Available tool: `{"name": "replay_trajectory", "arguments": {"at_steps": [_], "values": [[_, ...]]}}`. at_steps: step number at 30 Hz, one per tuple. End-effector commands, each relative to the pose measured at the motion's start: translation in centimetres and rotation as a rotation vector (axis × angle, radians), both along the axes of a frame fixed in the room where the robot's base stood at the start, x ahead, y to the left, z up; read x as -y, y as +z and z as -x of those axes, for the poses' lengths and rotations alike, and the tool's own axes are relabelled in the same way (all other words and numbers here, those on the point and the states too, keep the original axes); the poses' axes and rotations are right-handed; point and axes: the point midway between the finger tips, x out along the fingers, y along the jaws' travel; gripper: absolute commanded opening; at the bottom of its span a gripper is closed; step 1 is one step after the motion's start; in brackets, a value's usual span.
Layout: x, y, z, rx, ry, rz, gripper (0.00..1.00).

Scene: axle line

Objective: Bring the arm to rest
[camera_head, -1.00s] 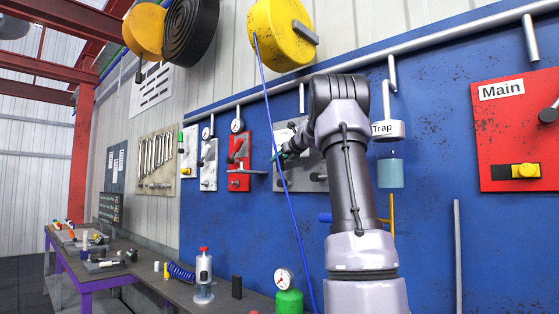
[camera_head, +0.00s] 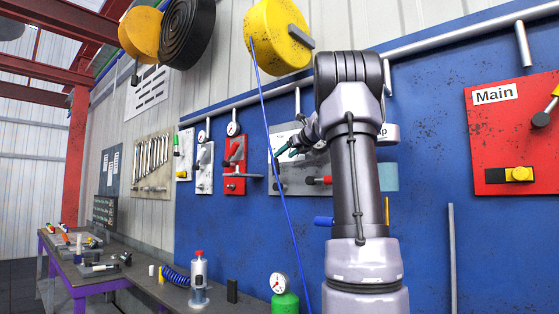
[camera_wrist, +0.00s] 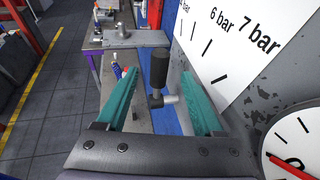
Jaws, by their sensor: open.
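My gripper (camera_head: 287,154) is at the end of my raised arm, in front of a grey panel (camera_head: 288,187) on the blue wall. In the wrist view its two teal fingers (camera_wrist: 158,85) are apart. A black handle on a metal stem (camera_wrist: 160,70) shows between the fingers in that view. I cannot tell how far beyond them it is. No object is seen held. My forearm hides part of the grey panel and the Trap unit (camera_head: 388,133).
A red panel marked Main (camera_head: 490,140) hangs at right. A red valve panel (camera_head: 234,181) and white panels are left of my gripper. A blue hose (camera_head: 277,180) hangs from a yellow reel (camera_head: 262,42) near my gripper. A workbench (camera_head: 150,284) with several items stands below.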

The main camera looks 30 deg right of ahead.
Motion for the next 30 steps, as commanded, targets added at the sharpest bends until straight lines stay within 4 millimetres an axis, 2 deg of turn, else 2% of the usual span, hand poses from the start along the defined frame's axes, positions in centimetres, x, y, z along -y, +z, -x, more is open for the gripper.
{"name": "replay_trajectory", "arguments": {"at_steps": [3, 6, 23, 26, 29, 30], "values": [[0.1, 0.5, 1.3, 0.000, 0.000, 0.001, 0.69], [0.2, 0.5, 1.8, -0.001, 0.001, 0.001, 0.69], [-0.1, 0.5, 2.1, -0.003, 0.008, 0.013, 0.69], [-2.3, -0.1, 3.2, -0.017, 0.059, 0.101, 0.69], [-6.7, -1.6, 5.9, -0.046, 0.178, 0.298, 0.69], [-8.9, -2.6, 7.5, -0.057, 0.244, 0.406, 0.69]]}}
